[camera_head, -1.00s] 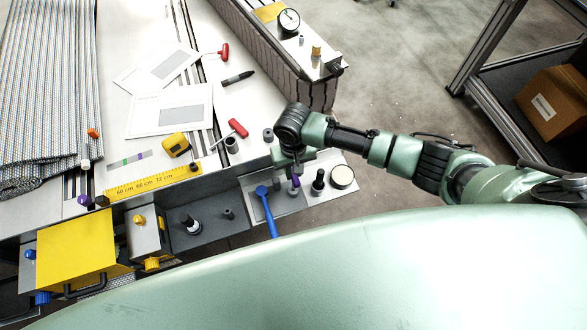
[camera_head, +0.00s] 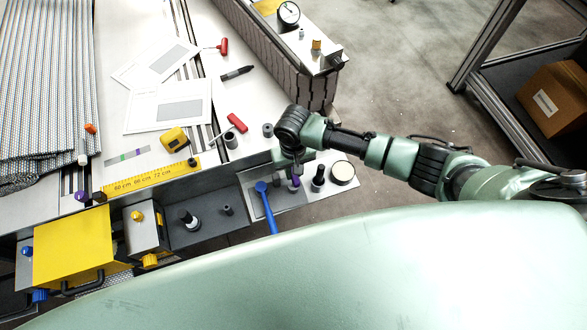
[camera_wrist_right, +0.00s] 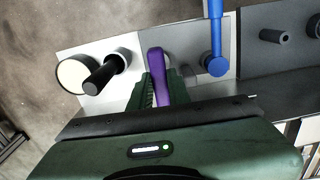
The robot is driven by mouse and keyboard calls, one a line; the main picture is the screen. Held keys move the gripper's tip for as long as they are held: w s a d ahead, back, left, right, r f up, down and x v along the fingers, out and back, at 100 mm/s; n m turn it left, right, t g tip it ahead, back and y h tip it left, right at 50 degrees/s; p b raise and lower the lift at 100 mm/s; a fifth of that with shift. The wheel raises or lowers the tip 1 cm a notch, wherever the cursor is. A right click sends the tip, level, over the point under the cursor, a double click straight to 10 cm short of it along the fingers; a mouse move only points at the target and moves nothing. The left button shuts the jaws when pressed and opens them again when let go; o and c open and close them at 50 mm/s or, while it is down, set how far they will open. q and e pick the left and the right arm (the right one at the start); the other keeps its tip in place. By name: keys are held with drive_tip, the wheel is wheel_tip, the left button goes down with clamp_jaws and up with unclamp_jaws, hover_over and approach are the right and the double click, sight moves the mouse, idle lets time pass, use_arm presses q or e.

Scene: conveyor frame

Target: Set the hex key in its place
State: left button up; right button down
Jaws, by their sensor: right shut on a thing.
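My right gripper (camera_head: 296,172) is shut on a purple piece (camera_head: 295,183) over the light grey tray (camera_head: 292,204) at the front edge of the bench. In the right wrist view the purple piece (camera_wrist_right: 170,85) stretches between the green fingers (camera_wrist_right: 165,78), with a rounded bend at its far end. I cannot tell for sure that it is the hex key, or whether it touches the tray. Its lower end is hidden. Two red-handled tools with thin shafts, one nearer (camera_head: 237,123) and one farther (camera_head: 222,46), lie on the bench. My left gripper is not in view.
A dark tray (camera_head: 205,228) with upright pegs is left. A yellow box (camera_head: 75,250) stands at lower left.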

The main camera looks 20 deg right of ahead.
drive_tip(key=shift+f, duration=0.2)
drive_tip(key=c, duration=1.3)
unclamp_jaws()
drive_tip(key=shift+o, duration=0.2)
wheel_tip(320, 180, up, 8)
drive_tip(key=shift+f, duration=0.1)
